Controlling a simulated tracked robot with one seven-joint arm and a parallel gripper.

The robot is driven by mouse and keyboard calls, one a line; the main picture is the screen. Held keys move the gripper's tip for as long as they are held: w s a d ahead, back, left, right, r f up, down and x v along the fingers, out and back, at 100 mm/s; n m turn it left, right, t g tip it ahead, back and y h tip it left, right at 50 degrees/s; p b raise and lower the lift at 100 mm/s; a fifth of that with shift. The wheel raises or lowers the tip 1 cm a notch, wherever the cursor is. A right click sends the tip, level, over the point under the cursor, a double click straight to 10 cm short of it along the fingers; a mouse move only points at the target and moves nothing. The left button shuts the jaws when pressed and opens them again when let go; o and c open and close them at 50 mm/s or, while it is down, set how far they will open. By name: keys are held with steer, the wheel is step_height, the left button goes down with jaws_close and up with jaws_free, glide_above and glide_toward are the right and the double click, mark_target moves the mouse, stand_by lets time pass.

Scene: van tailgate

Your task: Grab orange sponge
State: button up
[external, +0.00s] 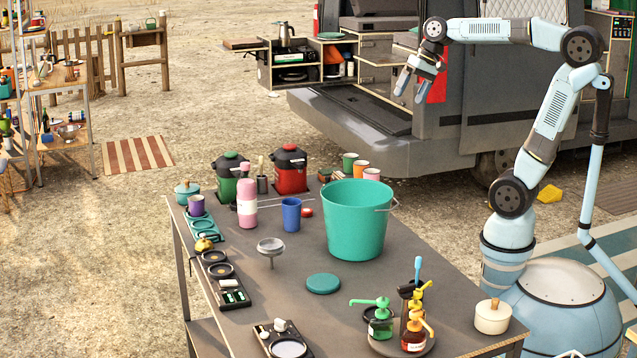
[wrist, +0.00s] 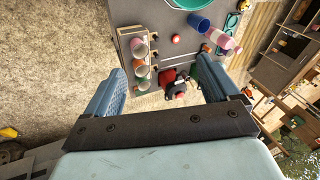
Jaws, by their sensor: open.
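I cannot make out an orange sponge for certain in either view. My gripper (external: 413,86) is open and empty in the external view, high above the ground between the table's far end and the van's rear. In the wrist view its two blue fingers (wrist: 162,80) are spread wide, with nothing between them but the table's end and pots well below. An orange cup (external: 360,168) stands among other cups at the table's far edge; it is not a sponge. Small blocks (external: 325,175) beside the red pot are too small to identify.
The grey table (external: 300,262) carries a large teal bucket (external: 357,225), a red pot (external: 290,170), a pink bottle (external: 246,198), a blue cup (external: 291,214) and pump bottles. The van's bumper (external: 375,140) is beyond. A yellow wedge (external: 549,195) lies on the ground.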

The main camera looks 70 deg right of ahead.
steer(key=w+d+m+y, duration=0.2)
steer(key=w+d+m, duration=0.35)
steer(key=w, duration=0.35)
steer(key=w+d+m+y, duration=0.2)
steer(key=w+d+m, duration=0.4)
steer(key=w, duration=0.4)
steer(key=w+d+f+m+t+y, duration=0.25)
steer(key=w+d+m, duration=0.2)
steer(key=d, duration=0.85)
steer(key=w+d+f+m+t+y, duration=0.1)
steer(key=w+d+f+m+t, duration=0.25)
steer(key=d, duration=0.95)
glide_toward(330, 173)
steer(key=s+d, duration=0.1)
steer(key=d, duration=0.4)
steer(key=shift+g, duration=0.4)
steer(key=x, duration=1.3)
steer(key=shift+w+a+r, duration=0.15)
steer(key=shift+a+r, duration=0.15)
steer(key=shift+a, duration=0.05)
steer(key=shift+c, duration=0.2)
steer(key=c, duration=1)
